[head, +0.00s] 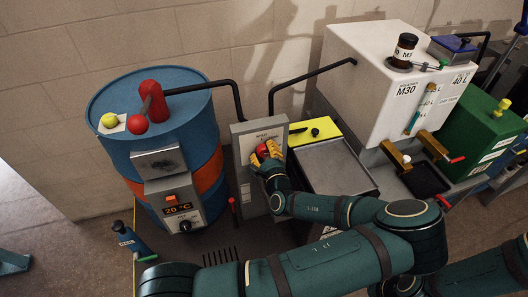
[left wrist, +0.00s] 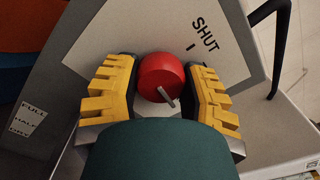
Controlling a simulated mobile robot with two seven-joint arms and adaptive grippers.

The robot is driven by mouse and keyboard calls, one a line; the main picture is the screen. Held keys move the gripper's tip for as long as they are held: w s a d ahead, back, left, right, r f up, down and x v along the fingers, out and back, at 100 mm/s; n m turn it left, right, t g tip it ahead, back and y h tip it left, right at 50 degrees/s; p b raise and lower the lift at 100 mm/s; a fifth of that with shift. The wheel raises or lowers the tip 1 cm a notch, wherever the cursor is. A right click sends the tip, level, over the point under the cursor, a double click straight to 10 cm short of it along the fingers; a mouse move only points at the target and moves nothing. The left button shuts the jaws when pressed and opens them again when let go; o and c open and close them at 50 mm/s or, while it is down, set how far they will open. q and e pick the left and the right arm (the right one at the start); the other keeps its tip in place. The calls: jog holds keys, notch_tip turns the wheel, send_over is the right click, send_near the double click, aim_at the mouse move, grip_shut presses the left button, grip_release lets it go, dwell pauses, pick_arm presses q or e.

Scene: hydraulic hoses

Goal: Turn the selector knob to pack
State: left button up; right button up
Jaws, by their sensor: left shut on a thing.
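The selector knob (head: 262,151) is red and sits on the front of a grey box (head: 246,190) between the blue drum and the white tank. My left gripper (head: 267,157) is at the box with its yellow fingers on the knob. In the left wrist view the red knob (left wrist: 160,72) is between the two yellow fingers of my left gripper (left wrist: 160,80), which is shut on it. A grey pointer on the knob points down and right. The word SHUT (left wrist: 205,36) is on the plate above right of it. No pack mark is readable. My right gripper is out of view.
A blue drum (head: 115,160) with an orange band stands left of the box. A white tank (head: 380,75) marked M30 stands right, with a grey tray (head: 336,165) in front. Black pipes run from the box to both sides. A green container (head: 475,135) is far right.

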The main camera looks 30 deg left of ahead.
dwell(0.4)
pick_arm(q)
jog(key=o, duration=1.2)
jog(key=shift+w, duration=0.1)
jog(key=v, duration=0.7)
jog(key=shift+s+d, duration=0.2)
jog(key=shift+s, duration=0.05)
